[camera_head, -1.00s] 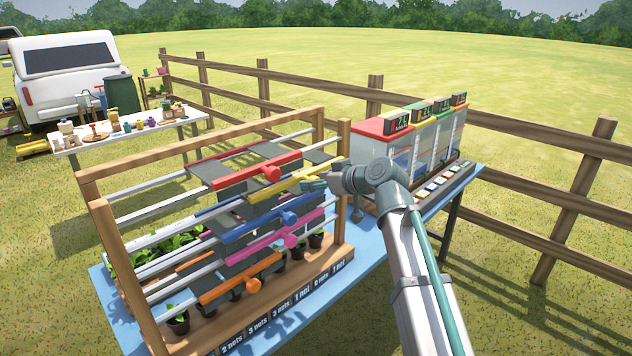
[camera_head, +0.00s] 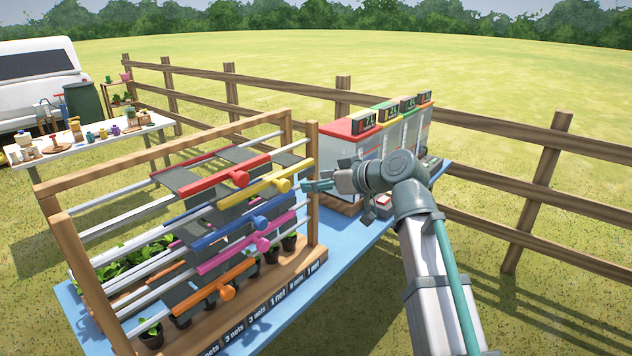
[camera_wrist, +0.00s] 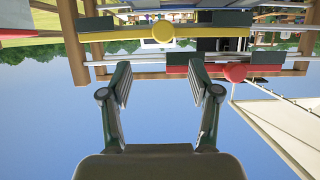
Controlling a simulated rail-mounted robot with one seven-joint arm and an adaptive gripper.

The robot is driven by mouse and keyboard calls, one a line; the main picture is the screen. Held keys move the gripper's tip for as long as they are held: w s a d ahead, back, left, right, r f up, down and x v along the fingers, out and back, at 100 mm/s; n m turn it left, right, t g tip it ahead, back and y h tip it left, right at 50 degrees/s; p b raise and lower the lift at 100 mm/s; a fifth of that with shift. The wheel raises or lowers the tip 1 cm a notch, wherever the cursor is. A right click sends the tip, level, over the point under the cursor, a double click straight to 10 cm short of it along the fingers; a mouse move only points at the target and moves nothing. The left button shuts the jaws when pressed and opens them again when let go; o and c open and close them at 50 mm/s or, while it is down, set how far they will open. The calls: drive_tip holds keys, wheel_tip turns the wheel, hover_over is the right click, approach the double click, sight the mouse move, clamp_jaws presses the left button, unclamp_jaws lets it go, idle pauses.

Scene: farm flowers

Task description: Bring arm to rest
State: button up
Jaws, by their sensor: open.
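My gripper (camera_head: 318,186) is at the right end of the wooden rack, level with its upper bars. In the wrist view my gripper (camera_wrist: 160,88) shows two dark fingers spread apart with nothing between them. The yellow bar (camera_wrist: 130,34) with its round knob and the red bar (camera_wrist: 215,70) lie beyond the fingertips there, apart from them. In the head view the rack carries red (camera_head: 212,184), yellow (camera_head: 262,188), blue (camera_head: 228,234), pink (camera_head: 235,256) and orange (camera_head: 205,292) bars with knobs and grey panels.
The rack's wooden post (camera_head: 312,185) stands just left of my gripper. Cases with red and green lids (camera_head: 351,131) stand behind my arm on the blue table (camera_head: 345,240). Potted plants (camera_head: 150,333) sit under the panels. A wooden fence (camera_head: 540,190) runs behind.

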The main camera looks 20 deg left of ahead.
idle(0.3)
